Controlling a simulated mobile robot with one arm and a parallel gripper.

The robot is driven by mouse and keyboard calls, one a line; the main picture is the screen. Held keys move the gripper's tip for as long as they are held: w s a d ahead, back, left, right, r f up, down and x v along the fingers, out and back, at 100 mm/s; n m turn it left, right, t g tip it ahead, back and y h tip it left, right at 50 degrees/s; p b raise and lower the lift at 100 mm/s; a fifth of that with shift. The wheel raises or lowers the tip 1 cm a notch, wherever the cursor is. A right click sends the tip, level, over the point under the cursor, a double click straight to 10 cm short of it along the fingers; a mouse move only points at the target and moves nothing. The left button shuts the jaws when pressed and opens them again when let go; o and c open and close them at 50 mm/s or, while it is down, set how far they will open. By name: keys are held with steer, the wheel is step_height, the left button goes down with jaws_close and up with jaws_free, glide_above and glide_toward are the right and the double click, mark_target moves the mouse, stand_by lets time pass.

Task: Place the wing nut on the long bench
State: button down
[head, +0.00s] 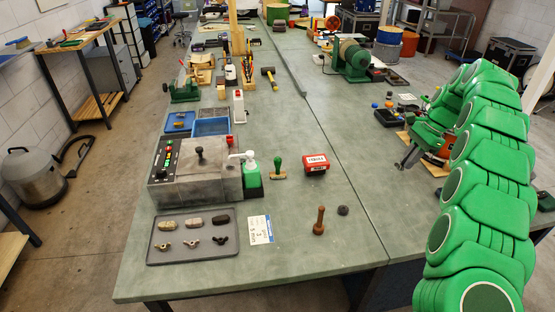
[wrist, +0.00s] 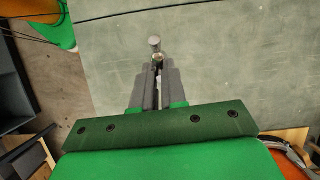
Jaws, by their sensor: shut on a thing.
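My gripper (head: 404,164) is over the right part of the green-grey bench (head: 345,150) in the head view. In the wrist view my gripper (wrist: 157,62) is shut on a small grey metal piece (wrist: 154,44) with a rounded end. Most of it is hidden between the fingers, so I cannot tell whether it is a wing nut. Three wing nuts lie in the front row of a grey tray (head: 160,259): a brass one (head: 165,246), a paler one (head: 191,243) and a dark one (head: 219,240). The bench top (wrist: 225,70) below the gripper is bare.
A control box (head: 205,180), a red box (head: 315,164), a green-handled stamp (head: 279,167), a wooden peg (head: 319,221) and a dark puck (head: 343,210) stand on the bench. A green winch (head: 352,60) stands farther back. Bare bench lies right of the red box.

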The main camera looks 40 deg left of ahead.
steer(key=a+m+t, duration=0.1)
steer(key=a+m, duration=0.3)
steer(key=a, duration=0.8)
steer(key=m+t+y, duration=0.1)
steer(key=m+t, duration=0.3)
steer(key=m, duration=0.6)
glide_above(261, 166)
steer(key=shift+d+f, duration=0.1)
steer(key=shift+f, duration=7)
steer(key=c, duration=1.2)
jaws_free()
steer(key=shift+v, duration=6.05)
